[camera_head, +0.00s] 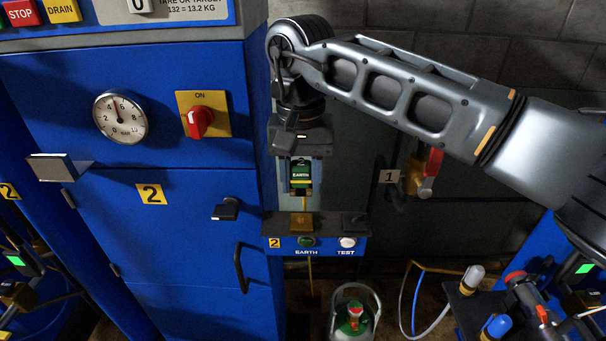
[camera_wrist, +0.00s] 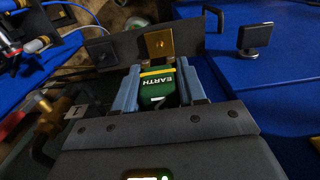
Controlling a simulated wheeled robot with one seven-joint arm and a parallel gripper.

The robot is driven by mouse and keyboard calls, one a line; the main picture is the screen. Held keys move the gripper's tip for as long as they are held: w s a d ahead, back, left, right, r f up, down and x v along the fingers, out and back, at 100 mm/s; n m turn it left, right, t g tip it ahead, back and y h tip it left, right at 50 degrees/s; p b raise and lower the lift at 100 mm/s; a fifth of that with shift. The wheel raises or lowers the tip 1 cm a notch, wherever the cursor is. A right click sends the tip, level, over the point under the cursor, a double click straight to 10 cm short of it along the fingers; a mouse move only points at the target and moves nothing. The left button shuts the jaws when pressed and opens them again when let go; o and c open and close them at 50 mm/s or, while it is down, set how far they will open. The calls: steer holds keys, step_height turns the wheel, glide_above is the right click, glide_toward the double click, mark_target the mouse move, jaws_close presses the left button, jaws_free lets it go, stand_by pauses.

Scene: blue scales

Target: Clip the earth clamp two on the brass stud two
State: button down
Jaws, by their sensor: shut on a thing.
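The earth clamp two (camera_head: 301,173) is a green block with a yellow band, marked 2 and EARTH. My gripper (camera_head: 301,188) is shut on it and holds it by its sides, pointing down. In the wrist view the clamp (camera_wrist: 158,88) sits between the two blue-grey fingers of my gripper (camera_wrist: 162,84). The brass stud two (camera_head: 302,222) is on a small dark-topped box, just below the clamp. In the wrist view the square brass piece (camera_wrist: 159,43) lies just beyond the clamp's yellow end. A small gap shows between them; the clamp's jaw is hard to make out.
The blue box front (camera_head: 326,245) carries a green EARTH lamp (camera_head: 307,242) and a white TEST button (camera_head: 348,242). A blue cabinet (camera_head: 170,235) with a black handle stands close on the left. A gas cylinder (camera_head: 353,317) stands below. A red-handled valve (camera_head: 430,170) is to the right.

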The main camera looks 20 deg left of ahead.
mark_target(301, 217)
steer(key=shift+f, duration=0.1)
steer(key=shift+f+b, duration=1.4)
steer(key=shift+f, duration=1.4)
steer(key=shift+f+b, duration=0.55)
steer(key=shift+b, duration=0.15)
stand_by(0.6)
steer(key=c, duration=0.6)
jaws_free()
steer(key=shift+o, duration=0.2)
steer(key=shift+r+b, duration=0.45)
steer(key=shift+r, duration=3.45)
